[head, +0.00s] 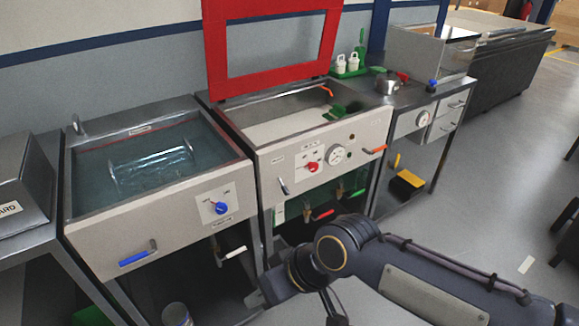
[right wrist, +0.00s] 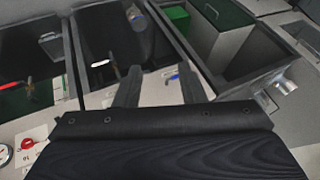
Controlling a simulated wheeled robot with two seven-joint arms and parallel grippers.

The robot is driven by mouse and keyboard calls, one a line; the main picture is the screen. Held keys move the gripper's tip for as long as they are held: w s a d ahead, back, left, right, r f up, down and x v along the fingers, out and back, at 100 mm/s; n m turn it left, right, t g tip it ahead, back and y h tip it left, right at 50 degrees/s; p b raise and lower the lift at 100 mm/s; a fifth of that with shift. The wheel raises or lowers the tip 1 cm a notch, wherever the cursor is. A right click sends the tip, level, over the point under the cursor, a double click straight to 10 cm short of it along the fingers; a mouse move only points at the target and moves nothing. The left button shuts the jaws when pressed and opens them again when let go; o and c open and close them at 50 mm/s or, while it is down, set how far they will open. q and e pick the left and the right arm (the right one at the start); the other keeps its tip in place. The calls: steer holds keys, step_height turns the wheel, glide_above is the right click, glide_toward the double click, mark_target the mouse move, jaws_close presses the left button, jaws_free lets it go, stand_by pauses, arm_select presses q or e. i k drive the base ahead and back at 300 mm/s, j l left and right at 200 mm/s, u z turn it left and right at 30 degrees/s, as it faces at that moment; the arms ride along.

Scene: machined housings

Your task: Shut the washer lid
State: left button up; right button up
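The washer (head: 318,147) is the middle unit, with a pale front panel, a red knob and a round gauge. Its red-framed lid (head: 215,55) stands open, upright at the back edge. The open basin shows a pale bottom and a green item inside. My right gripper (head: 252,299) is low in front of the units, below the lid and apart from it; its fingers are hard to make out in the head view. In the right wrist view its two fingers (right wrist: 160,88) are spread with nothing between them. My left gripper is not in view.
A water-filled tank (head: 122,232) with a blue knob stands left of the washer. A bench (head: 405,97) with a metal pot (head: 387,84) and white bottles (head: 347,64) stands right. An orange handle (head: 375,149) juts from the washer's front. The grey floor at right is largely clear.

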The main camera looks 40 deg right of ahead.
mark_target(215, 13)
steer(key=z, duration=1.55)
steer(key=i+l, duration=0.55)
steer(key=i, duration=0.15)
steer(key=i+l+z, duration=0.1)
steer(key=i+l, duration=0.5)
steer(key=i, duration=0.15)
